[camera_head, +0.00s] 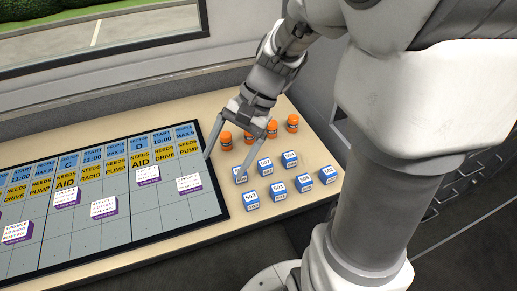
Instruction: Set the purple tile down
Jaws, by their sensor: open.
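My gripper (223,168) is open, and I see nothing between its fingers. It points down over the right edge of the dark-framed board (123,228). Several white-topped tiles with purple sides lie on the board. The rightmost purple tile (189,184) lies flat just left of my gripper, apart from the fingers. Another purple tile (147,175) lies farther left, and one more (103,207) lies nearer the front. Their print is too small to read surely. I cannot tell which tile is the task's one.
Several blue-and-white numbered blocks (278,187) stand right of the board, one close to my right fingertip. Several orange bottles (292,123) stand behind them, partly hidden by my gripper. Bare tan table (205,237) shows in front of the board.

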